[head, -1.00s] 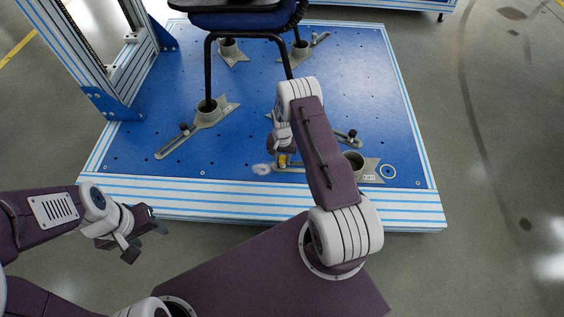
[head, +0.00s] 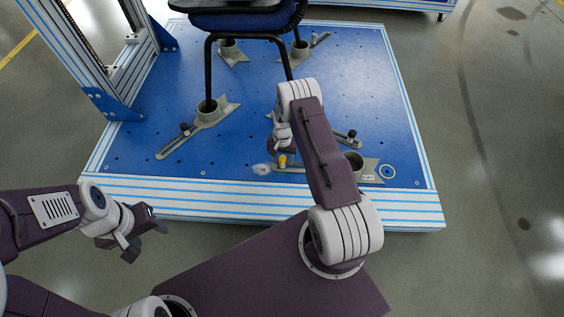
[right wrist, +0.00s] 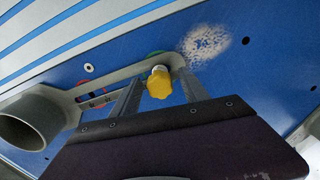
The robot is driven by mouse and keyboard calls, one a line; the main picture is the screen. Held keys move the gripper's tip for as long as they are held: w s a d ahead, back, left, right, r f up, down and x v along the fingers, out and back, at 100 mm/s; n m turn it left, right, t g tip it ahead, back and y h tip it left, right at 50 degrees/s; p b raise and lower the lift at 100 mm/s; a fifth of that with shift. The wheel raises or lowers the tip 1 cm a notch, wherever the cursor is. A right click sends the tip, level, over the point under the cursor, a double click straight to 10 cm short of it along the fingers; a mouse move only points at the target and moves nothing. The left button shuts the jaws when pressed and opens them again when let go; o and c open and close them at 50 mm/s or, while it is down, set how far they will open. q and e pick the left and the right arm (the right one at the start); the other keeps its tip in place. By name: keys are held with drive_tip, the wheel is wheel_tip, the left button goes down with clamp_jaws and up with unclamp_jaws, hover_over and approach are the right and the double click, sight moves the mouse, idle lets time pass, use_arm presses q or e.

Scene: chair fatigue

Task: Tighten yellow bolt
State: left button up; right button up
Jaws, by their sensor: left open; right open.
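The yellow bolt (head: 282,160) stands at the end of a grey slotted clamp bracket (head: 297,170) near the front edge of the blue platform. In the right wrist view the yellow bolt (right wrist: 159,83) shows between the two open fingers of my right gripper (right wrist: 161,76), apart from both as far as I can tell. In the head view my right gripper (head: 281,148) is just behind and above the bolt, partly hidden by my own arm. My left gripper (head: 142,235) is open and empty, off the platform's front left.
A grey cup (right wrist: 30,118) joins the bracket. A chair (head: 240,20) stands on the platform (head: 255,110), one leg in a cup. Other clamp brackets (head: 185,140) with dark knobs lie around. A frame post (head: 112,75) stands at left. A pale worn patch (right wrist: 207,43) lies beside the bolt.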

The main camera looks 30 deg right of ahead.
drive_tip(key=shift+n, duration=0.3)
drive_tip(key=n, duration=0.4)
drive_tip(key=shift+n, duration=0.6)
drive_tip(key=n, duration=0.2)
drive_tip(key=shift+n+p, duration=0.3)
drive_tip(key=shift+n, duration=0.1)
